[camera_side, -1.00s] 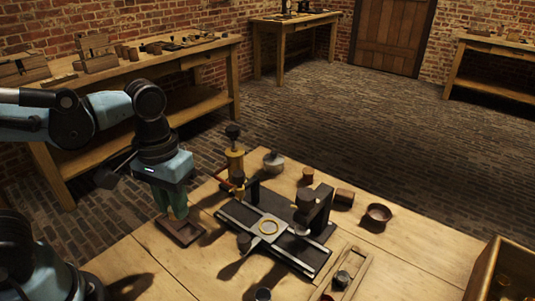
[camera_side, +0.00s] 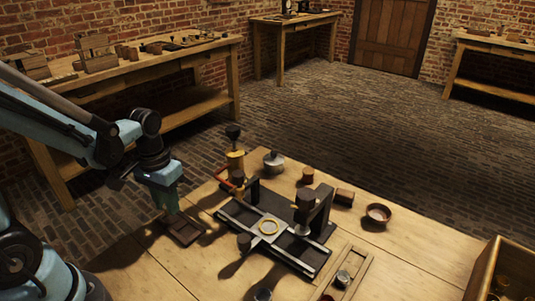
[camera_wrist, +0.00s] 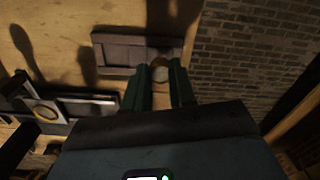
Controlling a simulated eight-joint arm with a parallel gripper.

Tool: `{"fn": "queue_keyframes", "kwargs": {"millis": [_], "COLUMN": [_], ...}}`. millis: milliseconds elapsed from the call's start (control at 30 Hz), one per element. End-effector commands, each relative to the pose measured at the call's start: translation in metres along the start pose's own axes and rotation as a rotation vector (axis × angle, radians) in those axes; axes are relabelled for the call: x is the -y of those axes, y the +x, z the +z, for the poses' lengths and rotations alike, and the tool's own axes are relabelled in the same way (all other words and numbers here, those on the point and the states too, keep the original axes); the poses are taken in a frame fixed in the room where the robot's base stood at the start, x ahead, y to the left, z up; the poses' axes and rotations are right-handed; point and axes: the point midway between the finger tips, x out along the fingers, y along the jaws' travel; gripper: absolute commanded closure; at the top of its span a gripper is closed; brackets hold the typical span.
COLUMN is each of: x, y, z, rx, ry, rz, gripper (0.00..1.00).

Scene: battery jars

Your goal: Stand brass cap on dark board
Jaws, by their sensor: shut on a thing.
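My gripper (camera_side: 170,208) is over the far left part of the table, beside and partly above a small dark wooden tray (camera_side: 186,236). In the wrist view my gripper (camera_wrist: 159,78) has its two green fingers closed around a small round tan-brass piece (camera_wrist: 160,71), which looks like the brass cap. The fingers hide the cap in the side view. The tray (camera_wrist: 112,53) lies behind the fingertips in the wrist view; I cannot tell whether the cap touches it. A dark flat board (camera_side: 323,236) lies under the metal rails, right of my gripper.
Dark upright posts (camera_side: 320,208) rise from this fixture. A wooden crate (camera_side: 486,270) is at right.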

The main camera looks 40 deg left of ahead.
Motion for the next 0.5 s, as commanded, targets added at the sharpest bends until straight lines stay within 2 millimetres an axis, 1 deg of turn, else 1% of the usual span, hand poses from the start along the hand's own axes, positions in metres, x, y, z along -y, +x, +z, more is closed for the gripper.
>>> {"fn": "queue_keyframes", "kwargs": {"millis": [100, 200, 500], "x": [0.000, 0.000, 0.000], "y": [0.012, 0.018, 0.019], "z": [-0.001, 0.000, 0.000], "rx": [-0.001, -0.001, -0.001], "ry": [0.000, 0.000, 0.000], "rz": [-0.001, -0.001, -0.001], "gripper": [1.00, 1.00, 1.00]}}
